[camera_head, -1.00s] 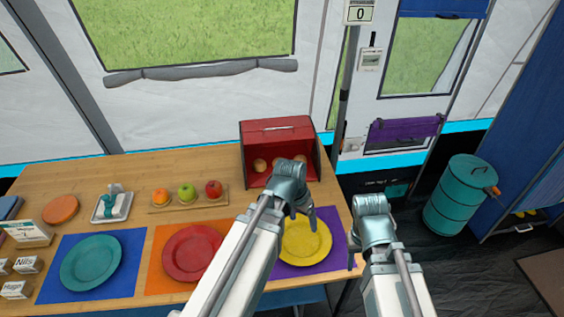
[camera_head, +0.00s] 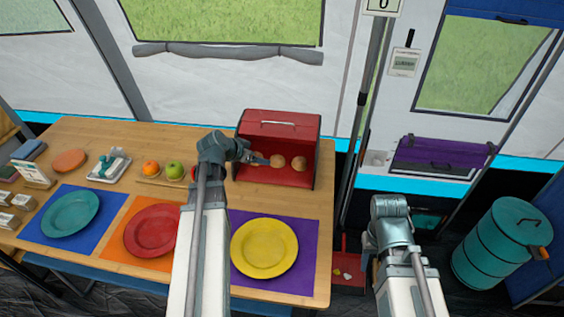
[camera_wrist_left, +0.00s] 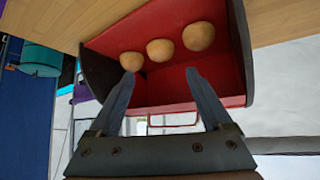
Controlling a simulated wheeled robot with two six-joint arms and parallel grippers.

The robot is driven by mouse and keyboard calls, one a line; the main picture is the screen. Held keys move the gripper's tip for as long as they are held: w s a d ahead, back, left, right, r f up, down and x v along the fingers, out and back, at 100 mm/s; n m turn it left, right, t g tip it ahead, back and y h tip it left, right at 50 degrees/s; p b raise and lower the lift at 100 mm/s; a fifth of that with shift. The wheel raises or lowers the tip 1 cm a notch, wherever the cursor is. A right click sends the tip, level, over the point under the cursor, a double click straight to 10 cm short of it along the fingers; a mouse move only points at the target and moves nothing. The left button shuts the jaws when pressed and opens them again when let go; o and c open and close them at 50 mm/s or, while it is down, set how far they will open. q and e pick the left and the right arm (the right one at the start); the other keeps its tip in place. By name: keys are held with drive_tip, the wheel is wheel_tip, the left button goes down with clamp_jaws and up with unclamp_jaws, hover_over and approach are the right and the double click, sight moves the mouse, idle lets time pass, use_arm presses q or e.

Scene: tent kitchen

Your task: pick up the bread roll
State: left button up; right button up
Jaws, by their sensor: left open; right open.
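Three round brown bread rolls lie in a row in an open red bread box at the back right of the table. In the head view I see the right roll (camera_head: 299,163) and the middle roll (camera_head: 277,160); my gripper partly covers the left one. All three show in the left wrist view, the middle one (camera_wrist_left: 160,50) between the lines of my fingers. My left gripper (camera_head: 258,157) is open and empty at the front of the red box (camera_head: 278,126). My right gripper (camera_head: 370,242) is off the table's right side, its fingers hardly visible.
Yellow (camera_head: 264,248), red (camera_head: 150,231) and teal (camera_head: 70,214) plates stand on coloured mats along the table's front. An orange (camera_head: 151,168) and a green apple (camera_head: 175,171) sit on a wooden tray left of my left arm. A teal drum (camera_head: 503,245) stands at right.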

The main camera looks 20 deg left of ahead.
sight(274, 161)
use_arm(q)
drive_tip(key=b+x, duration=0.6)
drive_tip(key=x, duration=0.2)
drive_tip(key=shift+a+f, duration=0.15)
drive_tip(key=shift+f, duration=0.05)
drive_tip(key=shift+w, duration=0.25)
drive_tip(key=b+x, duration=0.4)
drive_tip(key=x, duration=0.1)
drive_tip(key=shift+f, duration=0.15)
drive_tip(key=c, duration=1)
